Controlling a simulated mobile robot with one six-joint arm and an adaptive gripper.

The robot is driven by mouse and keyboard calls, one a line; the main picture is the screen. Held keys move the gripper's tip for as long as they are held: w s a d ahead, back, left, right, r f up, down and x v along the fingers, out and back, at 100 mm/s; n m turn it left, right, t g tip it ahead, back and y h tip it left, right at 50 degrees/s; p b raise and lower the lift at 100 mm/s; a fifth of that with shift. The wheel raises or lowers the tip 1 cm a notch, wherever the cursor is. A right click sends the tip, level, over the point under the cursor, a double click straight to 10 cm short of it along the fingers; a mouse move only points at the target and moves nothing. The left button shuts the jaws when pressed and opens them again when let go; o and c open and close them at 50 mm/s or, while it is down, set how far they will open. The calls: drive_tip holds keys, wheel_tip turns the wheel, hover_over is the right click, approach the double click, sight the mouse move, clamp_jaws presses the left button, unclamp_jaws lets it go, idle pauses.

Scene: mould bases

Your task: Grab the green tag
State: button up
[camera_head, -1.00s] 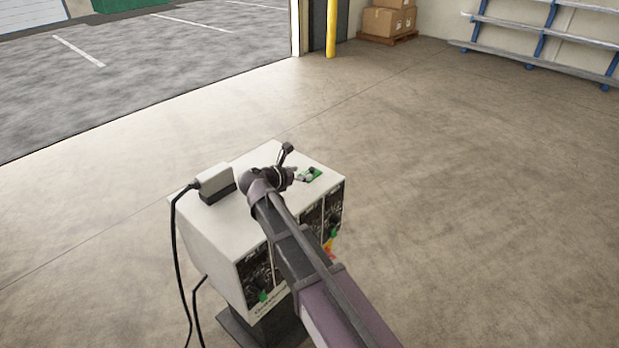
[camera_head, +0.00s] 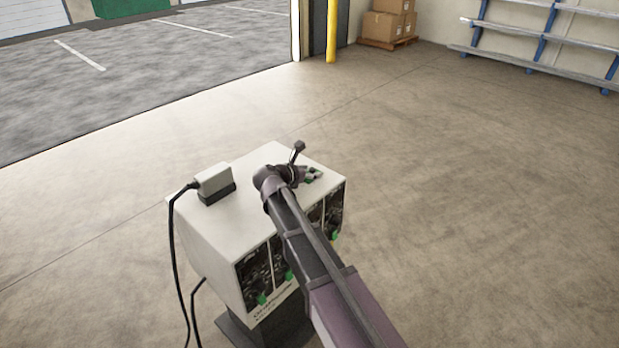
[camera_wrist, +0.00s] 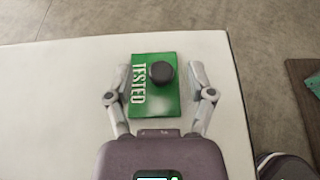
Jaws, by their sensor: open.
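The green tag (camera_wrist: 153,107) lies on the pale top of the cabinet, with white letters reading "TESTED" and a dark round knob (camera_wrist: 161,72) on it. In the head view the tag (camera_head: 314,176) shows only in part beside my arm's end. My gripper (camera_wrist: 161,83) is open in the wrist view, one finger on each side of the tag and near its edges. Whether the fingertips touch it or sit above it I cannot tell. In the head view my gripper (camera_head: 308,176) is small and partly hidden by my wrist.
The white cabinet (camera_head: 240,237) has dark front panels with green parts. A grey-white box (camera_head: 213,181) with a black cable stands at the left of its top. The concrete floor around is clear. Cardboard boxes (camera_head: 383,28) and blue-post shelving (camera_head: 540,38) stand far back.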

drive_tip(key=shift+w+d+f, duration=0.2)
drive_tip(key=shift+w+d, duration=0.1)
drive_tip(key=shift+w, duration=0.05)
idle(0.3)
clamp_jaws()
